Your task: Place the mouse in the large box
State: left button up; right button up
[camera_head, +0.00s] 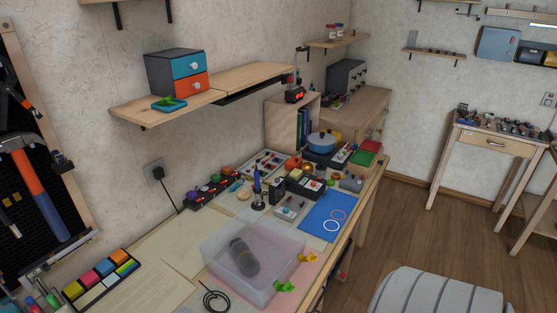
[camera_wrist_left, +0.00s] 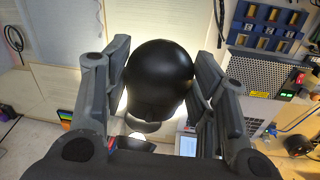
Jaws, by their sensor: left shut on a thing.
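My left gripper (camera_wrist_left: 160,52) shows only in the left wrist view. Its two grey fingers are shut on a smooth, black, rounded thing that looks like the mouse (camera_wrist_left: 160,76). The mouse fills the space between the fingers and hides part of what lies behind it. The large box (camera_head: 222,277), a translucent open box, stands on the front part of the workbench in the head view. A dark grey elongated object (camera_head: 243,257) shows within its outline; I cannot tell what it is. My right gripper is in neither view.
A black cable (camera_head: 214,297) lies by the box's front. Green (camera_head: 284,287) and yellow (camera_head: 301,259) clips are at its right side. A blue mat (camera_head: 325,216) and several small devices stand behind. A shelf (camera_head: 212,92) overhangs the bench. Bare bench lies left of the box.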

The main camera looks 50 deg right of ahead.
aim_at(275, 269)
jog(key=l+z, duration=0.45)
jog(key=i+l+z, duration=0.1)
jog(key=l+z, duration=0.15)
jog(key=z, duration=0.2)
jog(key=i+l, duration=0.15)
jog(key=l, duration=0.25)
jog(key=i+l, duration=0.15)
jog(key=l, duration=0.3)
jog(key=i+l, duration=0.1)
jog(key=l, duration=0.3)
